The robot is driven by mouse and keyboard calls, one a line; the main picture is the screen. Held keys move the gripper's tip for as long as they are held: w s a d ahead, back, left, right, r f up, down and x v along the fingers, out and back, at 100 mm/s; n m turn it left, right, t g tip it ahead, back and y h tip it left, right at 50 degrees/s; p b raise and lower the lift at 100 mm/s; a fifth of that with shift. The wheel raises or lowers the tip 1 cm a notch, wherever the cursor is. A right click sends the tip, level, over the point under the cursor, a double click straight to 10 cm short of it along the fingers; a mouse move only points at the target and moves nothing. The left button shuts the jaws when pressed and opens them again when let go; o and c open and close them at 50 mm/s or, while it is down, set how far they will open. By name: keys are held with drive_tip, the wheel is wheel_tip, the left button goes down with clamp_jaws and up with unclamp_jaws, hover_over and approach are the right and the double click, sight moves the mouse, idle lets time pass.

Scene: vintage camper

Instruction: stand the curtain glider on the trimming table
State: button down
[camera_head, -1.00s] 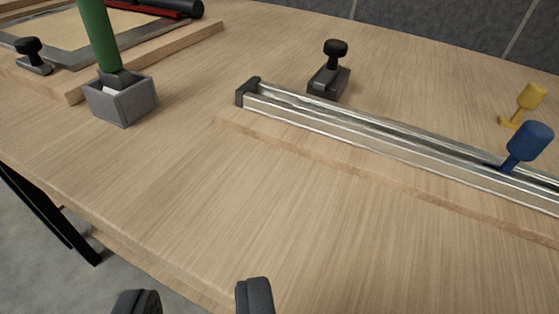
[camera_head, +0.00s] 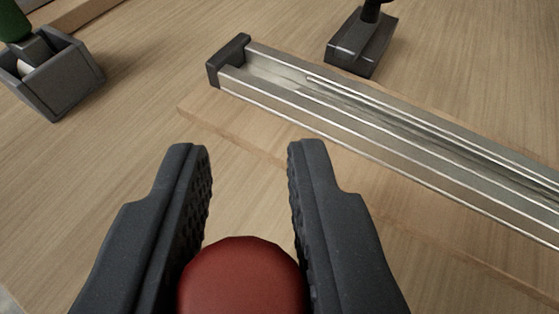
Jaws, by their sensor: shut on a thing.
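My gripper (camera_head: 247,165) reaches in from the bottom of the view with its two dark ridged fingers. It is shut on a red round-topped piece (camera_head: 243,278), which looks like the head of the curtain glider. Only the top of the red piece shows, low between the fingers; its lower part is hidden. The wooden table top (camera_head: 120,160) spreads below and ahead. I cannot tell the height of the red piece above it.
A metal rail (camera_head: 400,150) with a dark end cap (camera_head: 228,60) runs from upper middle to right on a wooden board. A dark block (camera_head: 362,42) stands behind it. A grey box (camera_head: 58,80) holding a green-handled thing is at upper left.

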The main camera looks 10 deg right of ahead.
sight(254, 251)
drive_tip(key=shift+w+f+b, duration=0.1)
drive_tip(key=shift+f+b, duration=0.35)
drive_tip(key=shift+f, duration=1.45)
drive_tip(key=shift+r, duration=0.15)
drive_tip(key=c, duration=1.2)
unclamp_jaws()
drive_tip(key=shift+c, duration=0.2)
drive_tip(key=p+v, duration=0.1)
drive_tip(key=v, duration=1.1)
drive_tip(key=shift+r, duration=0.1)
